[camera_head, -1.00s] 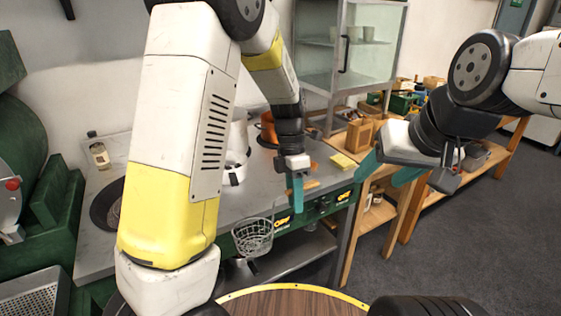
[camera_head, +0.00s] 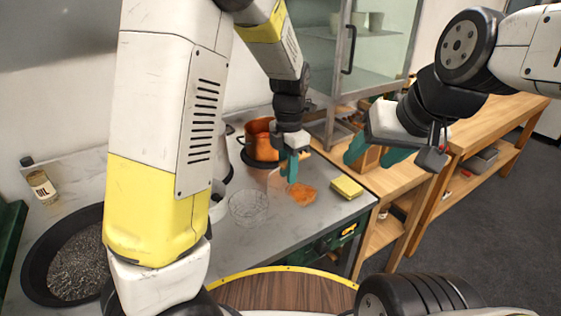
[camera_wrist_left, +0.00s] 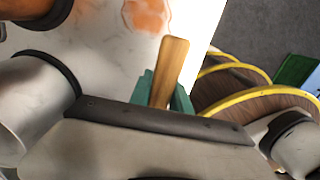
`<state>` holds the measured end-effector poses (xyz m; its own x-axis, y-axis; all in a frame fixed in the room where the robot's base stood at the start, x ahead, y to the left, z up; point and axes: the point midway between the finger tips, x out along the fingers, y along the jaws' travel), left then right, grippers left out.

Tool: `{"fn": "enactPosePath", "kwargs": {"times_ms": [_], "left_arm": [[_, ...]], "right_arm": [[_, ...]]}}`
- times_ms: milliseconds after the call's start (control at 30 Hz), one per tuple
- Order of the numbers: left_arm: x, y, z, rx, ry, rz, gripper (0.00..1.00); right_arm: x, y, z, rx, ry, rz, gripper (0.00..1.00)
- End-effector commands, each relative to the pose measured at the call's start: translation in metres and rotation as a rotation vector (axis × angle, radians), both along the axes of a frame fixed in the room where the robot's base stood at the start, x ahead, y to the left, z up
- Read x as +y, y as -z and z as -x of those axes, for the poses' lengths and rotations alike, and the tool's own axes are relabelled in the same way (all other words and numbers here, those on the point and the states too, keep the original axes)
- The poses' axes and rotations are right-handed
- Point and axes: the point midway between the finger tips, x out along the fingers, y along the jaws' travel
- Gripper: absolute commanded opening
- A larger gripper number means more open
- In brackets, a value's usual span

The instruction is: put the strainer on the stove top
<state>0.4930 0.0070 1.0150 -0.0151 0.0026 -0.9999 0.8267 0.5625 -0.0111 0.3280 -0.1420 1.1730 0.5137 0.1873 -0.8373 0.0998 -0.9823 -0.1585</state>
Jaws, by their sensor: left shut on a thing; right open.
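The wire strainer (camera_head: 248,207) shows in the head view over the grey counter top (camera_head: 235,238), left of an orange patch. I cannot tell whether its basket touches the surface. My left gripper (camera_head: 291,170) is above the counter, shut on the strainer's wooden handle. The handle (camera_wrist_left: 170,68) stands up between the teal fingers (camera_wrist_left: 164,92) in the left wrist view, where the basket is hidden. My right gripper (camera_head: 376,153) is open and empty, out to the right in front of the wooden shelving.
An orange pot (camera_head: 262,142) stands behind the strainer. A yellow sponge (camera_head: 347,187) and an orange patch (camera_head: 301,194) lie to its right. A dark pan (camera_head: 38,262) with grainy contents and an oil bottle (camera_head: 42,187) are at the left. A round wooden top (camera_head: 285,290) is in front.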

Motion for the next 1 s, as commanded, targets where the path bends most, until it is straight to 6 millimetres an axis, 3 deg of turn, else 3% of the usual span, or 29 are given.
{"fn": "enactPosePath", "kwargs": {"times_ms": [200,400,667,900,1000], "left_arm": [[0.012,0.007,-0.061,-0.001,-0.003,-0.003,0.00],[0.018,0.010,-0.101,-0.001,-0.002,-0.001,0.00],[0.021,0.012,-0.120,-0.001,0.000,-0.001,0.00],[0.021,0.045,-0.120,0.002,0.000,0.001,0.00],[0.021,0.047,-0.120,0.000,0.001,0.002,0.00]], "right_arm": [[0.000,0.000,0.000,0.001,0.000,0.000,0.58],[0.000,0.000,0.000,0.001,0.000,0.000,0.58],[0.000,0.000,0.000,0.001,0.000,0.000,0.58],[0.000,0.000,0.000,0.001,0.000,0.000,0.58],[0.000,0.000,0.000,0.001,0.000,0.000,0.58]]}}
